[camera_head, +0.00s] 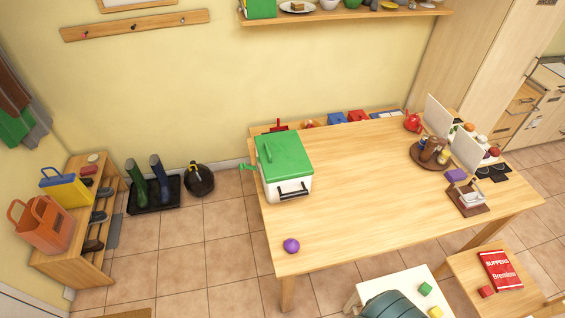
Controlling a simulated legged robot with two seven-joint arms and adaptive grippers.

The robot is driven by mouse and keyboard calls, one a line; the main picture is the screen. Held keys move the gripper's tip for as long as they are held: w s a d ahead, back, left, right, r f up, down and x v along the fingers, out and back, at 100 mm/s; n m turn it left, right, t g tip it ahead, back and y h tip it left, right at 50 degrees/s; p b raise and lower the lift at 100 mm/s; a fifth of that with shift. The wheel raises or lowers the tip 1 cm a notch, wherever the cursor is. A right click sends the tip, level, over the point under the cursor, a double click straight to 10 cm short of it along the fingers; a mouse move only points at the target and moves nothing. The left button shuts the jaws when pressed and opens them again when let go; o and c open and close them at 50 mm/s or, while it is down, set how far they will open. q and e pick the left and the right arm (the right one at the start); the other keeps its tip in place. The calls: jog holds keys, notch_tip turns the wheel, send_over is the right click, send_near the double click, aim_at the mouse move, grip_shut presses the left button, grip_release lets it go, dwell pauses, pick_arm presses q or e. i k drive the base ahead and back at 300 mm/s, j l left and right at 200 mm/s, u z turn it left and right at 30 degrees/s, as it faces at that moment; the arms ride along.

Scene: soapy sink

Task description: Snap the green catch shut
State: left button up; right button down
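A cool box with a green lid (286,152) and a white body (291,190) stands at the left end of the wooden table. The lid lies down on the body, but I cannot tell whether it is fully closed. A small green piece (247,167) sticks out from the box's left side and looks like the green catch. It seems to stand away from the wall, but it is too small to be sure. A black handle (293,192) is on the front. Neither of my grippers shows in the head view.
The wooden table (370,190) is mostly bare. A purple round object (291,246) sits at its front left corner. A brown tray (430,156) with jars and white panels stand at the right. Tiled floor (215,240) is free left of the table.

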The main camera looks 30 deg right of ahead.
aim_at(241, 166)
jog(key=i+z, duration=0.1)
jog(key=z, duration=0.4)
jog(key=i+j+z, duration=0.1)
jog(key=z, duration=0.4)
jog(key=i+j+z, duration=0.1)
jog(key=z, duration=0.35)
jog(key=j+z, duration=0.2)
jog(key=z, duration=0.3)
jog(key=j+z, duration=0.15)
jog(key=z, duration=0.35)
jog(key=i+j, duration=0.05)
